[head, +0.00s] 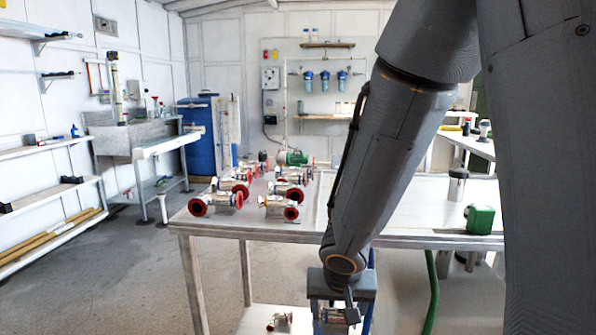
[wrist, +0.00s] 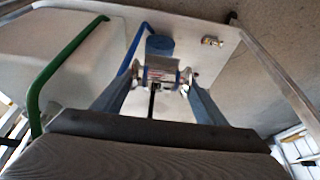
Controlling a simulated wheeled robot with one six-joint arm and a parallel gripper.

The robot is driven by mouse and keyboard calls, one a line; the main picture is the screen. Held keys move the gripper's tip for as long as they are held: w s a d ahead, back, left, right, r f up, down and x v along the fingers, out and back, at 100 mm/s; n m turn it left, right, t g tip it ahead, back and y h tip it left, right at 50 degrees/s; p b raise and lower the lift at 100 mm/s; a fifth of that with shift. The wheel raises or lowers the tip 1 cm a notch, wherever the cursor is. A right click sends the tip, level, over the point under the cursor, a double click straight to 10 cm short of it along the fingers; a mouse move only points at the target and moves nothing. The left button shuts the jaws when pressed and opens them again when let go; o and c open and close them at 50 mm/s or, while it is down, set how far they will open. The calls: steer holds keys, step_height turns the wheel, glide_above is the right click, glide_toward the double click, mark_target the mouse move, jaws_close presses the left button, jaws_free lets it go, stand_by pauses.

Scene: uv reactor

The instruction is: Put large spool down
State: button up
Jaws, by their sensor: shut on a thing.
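My gripper (wrist: 160,82) is shut on a metallic spool, taken as the large spool (wrist: 161,73), with a finger on each side of it in the wrist view. In the head view my gripper (head: 342,305) is low, in front of the table's edge and below its top. Only a small part of the spool shows there.
Several red-flanged fittings (head: 240,190) stand on the table top (head: 250,222). A small fitting (head: 280,321) lies on the lower shelf; it also shows in the wrist view (wrist: 211,41). A blue round thing (wrist: 160,45) and green hose (wrist: 50,65) are near my gripper.

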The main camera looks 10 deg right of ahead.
step_height(320, 180, up, 27)
steer(key=s+p, duration=0.2)
steer(key=p, duration=2.2)
steer(key=w+r+p, duration=0.1)
steer(key=w+r, duration=0.1)
steer(key=w, duration=1.4)
steer(key=w+r+p, duration=0.2)
steer(key=w+r, duration=0.1)
steer(key=w, duration=1.3)
steer(key=shift+w+r, duration=0.25)
steer(key=shift+w, duration=0.15)
steer(key=shift+w, duration=0.15)
